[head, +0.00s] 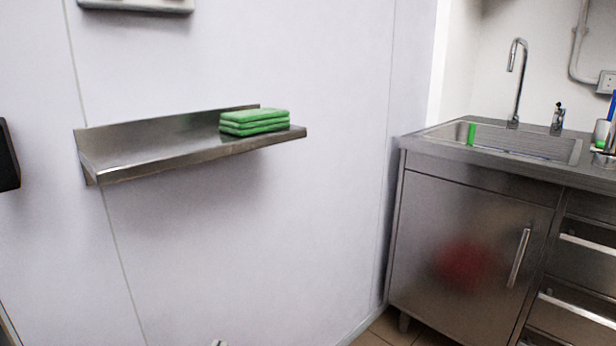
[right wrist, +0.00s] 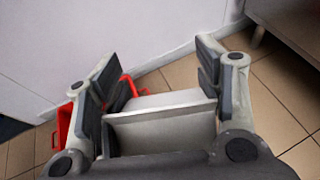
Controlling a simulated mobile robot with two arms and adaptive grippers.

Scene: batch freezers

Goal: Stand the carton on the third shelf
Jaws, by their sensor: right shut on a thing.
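In the right wrist view, my right gripper (right wrist: 160,84) is shut on a pale grey-white carton (right wrist: 162,132), with one finger on each side of it. The carton is above the tiled floor and touches no shelf that I can see. In the head view, a steel wall shelf (head: 150,160) with a raised back edge is left of centre. Which shelf counts as the third is not clear from these frames. The left gripper is in neither view.
Folded green cloths (head: 254,122) lie at the shelf's right end; its left part is bare. A steel sink cabinet (head: 470,240) stands at right. A red object (right wrist: 66,122), partly hidden, is on the floor behind the left finger.

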